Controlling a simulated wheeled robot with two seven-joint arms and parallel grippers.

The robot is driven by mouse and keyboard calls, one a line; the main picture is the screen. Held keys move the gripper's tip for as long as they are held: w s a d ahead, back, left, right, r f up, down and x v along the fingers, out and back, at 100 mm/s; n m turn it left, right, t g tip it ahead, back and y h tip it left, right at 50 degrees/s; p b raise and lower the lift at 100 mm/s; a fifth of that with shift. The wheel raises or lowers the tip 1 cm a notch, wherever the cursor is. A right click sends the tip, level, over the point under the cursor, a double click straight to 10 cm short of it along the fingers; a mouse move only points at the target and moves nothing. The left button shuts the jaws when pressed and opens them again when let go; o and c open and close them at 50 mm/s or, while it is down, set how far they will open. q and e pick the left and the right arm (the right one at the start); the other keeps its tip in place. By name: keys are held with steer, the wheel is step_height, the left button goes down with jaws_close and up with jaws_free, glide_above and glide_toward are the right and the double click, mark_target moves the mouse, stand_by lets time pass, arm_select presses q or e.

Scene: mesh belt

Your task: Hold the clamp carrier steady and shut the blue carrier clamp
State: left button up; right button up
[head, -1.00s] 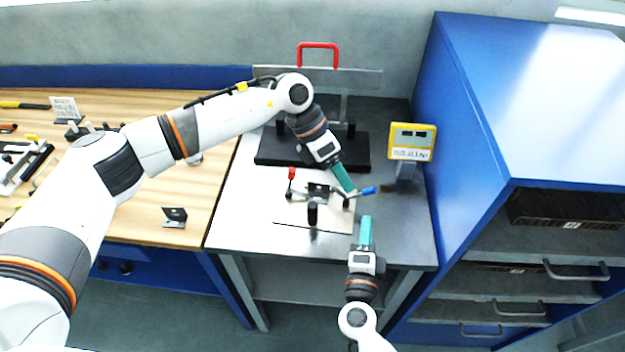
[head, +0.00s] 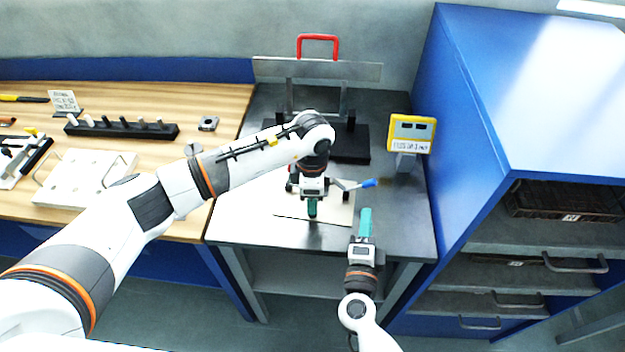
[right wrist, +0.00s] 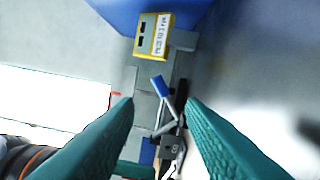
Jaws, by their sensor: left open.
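The blue carrier clamp's blue-tipped lever (head: 369,183) sticks out to the right of the clamp carrier, lying low and slanted. It also shows in the right wrist view (right wrist: 158,87), ahead of and between the fingers, untouched. The clamp carrier is mostly hidden under my left gripper (head: 312,208), and so is its upright black post. My left gripper is open and points down at the post's place; whether it touches the post cannot be told. My right gripper (head: 365,222) is open and empty, in front of the blue lever; its parted fingers frame the right wrist view (right wrist: 160,108).
A pale plate (head: 340,213) lies under the carrier on the grey table. A yellow display (head: 411,134) stands behind right, also in the right wrist view (right wrist: 154,37). A blue cabinet (head: 530,120) bounds the right.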

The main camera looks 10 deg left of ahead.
mark_target(338, 208)
arm_select(q)
steer(key=shift+f, duration=2.25)
steer(key=shift+c, duration=0.4)
steer(key=shift+c, duration=0.3)
jaws_close()
